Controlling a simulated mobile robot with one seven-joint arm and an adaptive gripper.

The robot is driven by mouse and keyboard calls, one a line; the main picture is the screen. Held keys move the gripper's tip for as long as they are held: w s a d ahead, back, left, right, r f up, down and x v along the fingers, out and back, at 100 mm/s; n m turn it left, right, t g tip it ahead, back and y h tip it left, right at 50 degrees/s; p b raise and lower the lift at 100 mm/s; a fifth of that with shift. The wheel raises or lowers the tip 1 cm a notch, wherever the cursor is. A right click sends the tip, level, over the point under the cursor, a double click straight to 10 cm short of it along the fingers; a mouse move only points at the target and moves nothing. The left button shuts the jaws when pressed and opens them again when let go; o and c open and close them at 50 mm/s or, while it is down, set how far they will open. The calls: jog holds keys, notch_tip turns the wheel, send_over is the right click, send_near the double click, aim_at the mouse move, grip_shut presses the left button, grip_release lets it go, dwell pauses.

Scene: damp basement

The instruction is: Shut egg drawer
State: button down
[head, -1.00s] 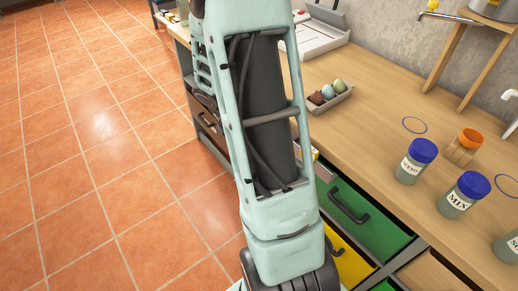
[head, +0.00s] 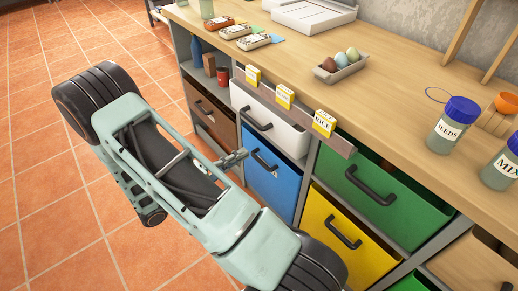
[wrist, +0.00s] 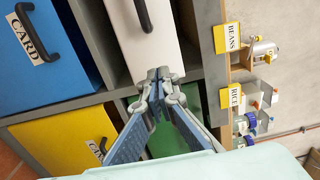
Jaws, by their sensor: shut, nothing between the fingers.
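No drawer label that I can read says egg, so I cannot tell which one is the egg drawer. Under the counter are a white drawer (head: 276,128), a blue drawer (head: 270,178) labelled CARD in the wrist view (wrist: 50,65), a green drawer (head: 400,210) and a yellow drawer (head: 335,255). The green drawer stands partly out, its dark inside showing at the top.
RICE and BEANS tags stand on a strip (head: 340,143) along the counter's front edge. Blue-lidded jars (head: 452,125) stand at the right. A brown drawer (head: 212,118) is at the left. The tiled floor (head: 60,190) in front is open.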

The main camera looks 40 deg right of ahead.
aim_at(282, 131)
jog(key=d+b, duration=0.1)
jog(key=d, duration=0.3)
jog(key=d+b, duration=0.1)
jog(key=d, duration=0.3)
jog(key=w+d+b, duration=0.1)
jog(key=d, duration=0.3)
jog(key=shift+d, duration=0.6)
jog(key=d+p, duration=0.1)
jog(key=d, duration=0.2)
jog(key=shift+w+d+r, duration=0.1)
jog(key=shift+d, duration=0.6)
jog(key=shift+a, duration=0.1)
